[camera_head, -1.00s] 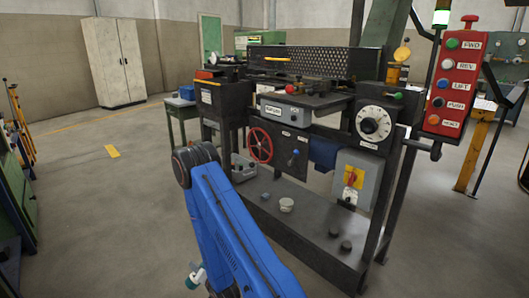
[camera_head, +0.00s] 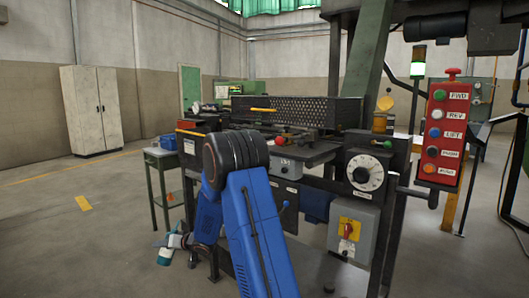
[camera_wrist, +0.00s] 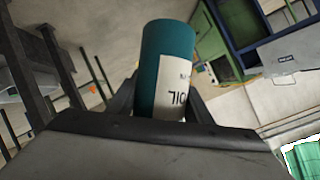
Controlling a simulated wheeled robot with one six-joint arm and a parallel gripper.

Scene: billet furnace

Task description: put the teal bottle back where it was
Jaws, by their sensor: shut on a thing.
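The teal bottle (camera_wrist: 168,62) has a cream label with dark "OIL" lettering, upside down in the wrist view. My gripper (camera_wrist: 160,100) is shut on it, with a dark finger on each side. In the head view the bottle (camera_head: 165,256) shows small at the lower left, in my gripper (camera_head: 174,243), beside my blue arm. It is held in the air, tilted, in front of the machine. Part of the bottle is hidden by the gripper in the wrist view.
A small green-legged table (camera_head: 160,154) with a blue item (camera_head: 168,141) on it stands left of the dark machine (camera_head: 318,150). A red button panel (camera_head: 446,135) hangs at right. A pale cabinet (camera_head: 91,110) stands at the back left. The floor at left is clear.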

